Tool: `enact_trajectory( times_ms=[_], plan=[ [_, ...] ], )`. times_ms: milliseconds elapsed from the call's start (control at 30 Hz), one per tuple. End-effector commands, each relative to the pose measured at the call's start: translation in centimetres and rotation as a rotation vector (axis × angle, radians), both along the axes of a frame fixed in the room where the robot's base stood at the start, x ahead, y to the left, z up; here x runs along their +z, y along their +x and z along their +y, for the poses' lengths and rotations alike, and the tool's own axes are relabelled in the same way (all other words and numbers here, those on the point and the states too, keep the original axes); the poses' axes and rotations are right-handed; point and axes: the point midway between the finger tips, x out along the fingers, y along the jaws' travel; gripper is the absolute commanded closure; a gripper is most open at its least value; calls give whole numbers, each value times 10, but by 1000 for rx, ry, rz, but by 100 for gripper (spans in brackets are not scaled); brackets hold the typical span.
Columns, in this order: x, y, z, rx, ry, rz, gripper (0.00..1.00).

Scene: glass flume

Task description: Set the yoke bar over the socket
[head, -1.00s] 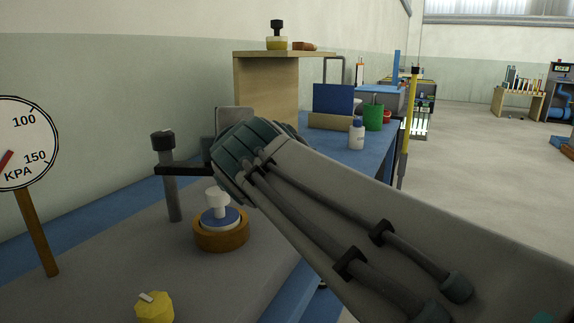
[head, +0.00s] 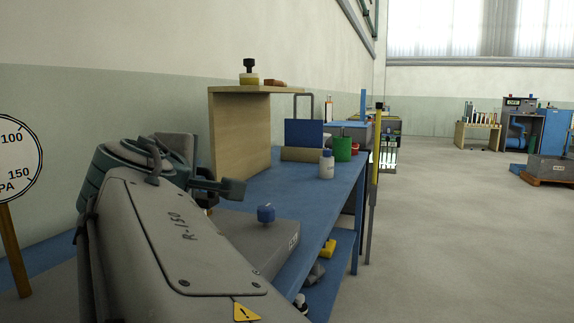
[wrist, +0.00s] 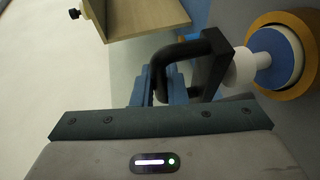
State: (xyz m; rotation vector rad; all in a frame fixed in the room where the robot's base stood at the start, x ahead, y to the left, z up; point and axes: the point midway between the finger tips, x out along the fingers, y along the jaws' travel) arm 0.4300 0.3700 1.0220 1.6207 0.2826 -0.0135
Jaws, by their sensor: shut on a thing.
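In the wrist view my gripper (wrist: 160,85) is shut on the looped black handle of the yoke bar (wrist: 212,68). The flat black bar is at the right of the jaws. Just beyond it is the socket (wrist: 278,55), a blue-and-white disc with a white stem in an orange-brown ring. The bar overlaps the tip of the white stem; I cannot tell whether they touch.
A pressure gauge (head: 14,160) stands at the left edge. A grey plate with a blue knob (head: 266,213) lies on the blue bench (head: 335,205). Farther back are a wooden shelf (head: 240,130), a white bottle (head: 327,165) and a green cup (head: 342,149). The floor at right is open.

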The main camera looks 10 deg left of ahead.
Motion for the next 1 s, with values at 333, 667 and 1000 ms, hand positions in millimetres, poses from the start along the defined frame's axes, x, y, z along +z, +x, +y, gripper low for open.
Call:
enact_trajectory(
  times_ms=[333,667,1000],
  plan=[
    [-2,3,-5,-51,-1,4,100],
    [-3,2,-5,-50,-2,5,82],
    [-1,2,-4,-48,-1,2,66]
  ],
)
